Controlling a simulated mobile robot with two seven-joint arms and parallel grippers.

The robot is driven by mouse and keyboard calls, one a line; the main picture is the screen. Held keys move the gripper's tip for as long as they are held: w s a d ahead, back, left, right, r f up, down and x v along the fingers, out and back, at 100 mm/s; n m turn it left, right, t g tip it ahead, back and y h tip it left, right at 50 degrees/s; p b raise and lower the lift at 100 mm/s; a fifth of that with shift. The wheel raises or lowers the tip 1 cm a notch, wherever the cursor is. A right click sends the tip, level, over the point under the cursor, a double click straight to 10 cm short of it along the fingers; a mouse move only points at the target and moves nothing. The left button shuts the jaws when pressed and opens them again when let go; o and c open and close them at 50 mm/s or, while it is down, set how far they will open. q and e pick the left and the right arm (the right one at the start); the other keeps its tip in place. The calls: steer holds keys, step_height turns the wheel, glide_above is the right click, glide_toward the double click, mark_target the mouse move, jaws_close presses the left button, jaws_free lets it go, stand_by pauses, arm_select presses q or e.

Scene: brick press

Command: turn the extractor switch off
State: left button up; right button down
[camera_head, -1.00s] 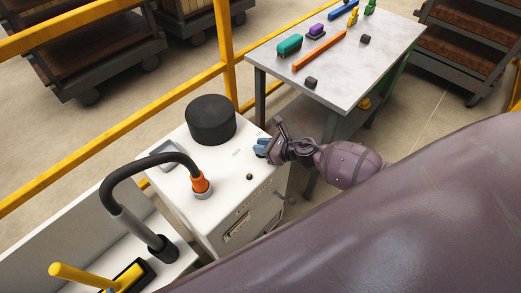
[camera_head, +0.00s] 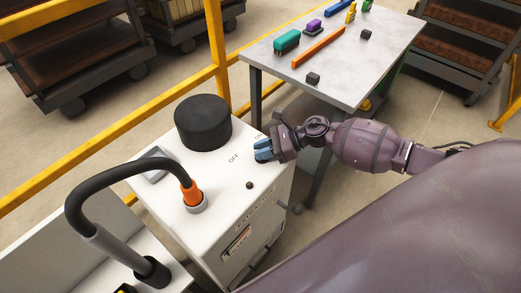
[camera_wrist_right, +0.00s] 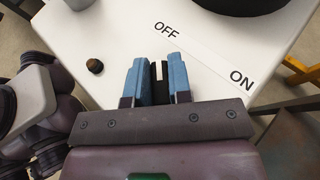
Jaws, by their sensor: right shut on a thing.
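The extractor (camera_head: 213,182) is a white box with a black cylinder (camera_head: 203,122) on top. Its top carries an OFF label (camera_wrist_right: 166,30) and an ON label (camera_wrist_right: 241,79), both readable in the right wrist view. My right gripper (camera_head: 263,151) is at the right edge of the box top, beside these labels. In the right wrist view its blue fingers (camera_wrist_right: 157,82) are shut on a small dark piece, seemingly the switch lever (camera_wrist_right: 158,71), mostly hidden between them. The fingertips point toward the OFF end. My left gripper is not in view.
A black hose (camera_head: 88,188) with an orange collar (camera_head: 191,192) arches over the extractor's left side. A small dark knob (camera_head: 249,185) sits on the box top. A grey table (camera_head: 345,65) with coloured items stands behind. A yellow rail (camera_head: 217,45) runs along the left.

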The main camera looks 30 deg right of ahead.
steer(key=shift+s+d+f, duration=0.1)
steer(key=shift+s+f, duration=0.2)
steer(key=shift+f, duration=0.2)
steer(key=c, duration=1.1)
jaws_free()
steer(key=shift+o, duration=0.3)
steer(key=shift+r, duration=0.1)
steer(key=v, duration=1)
steer(key=shift+d+r, duration=0.3)
steer(key=shift+r, duration=0.15)
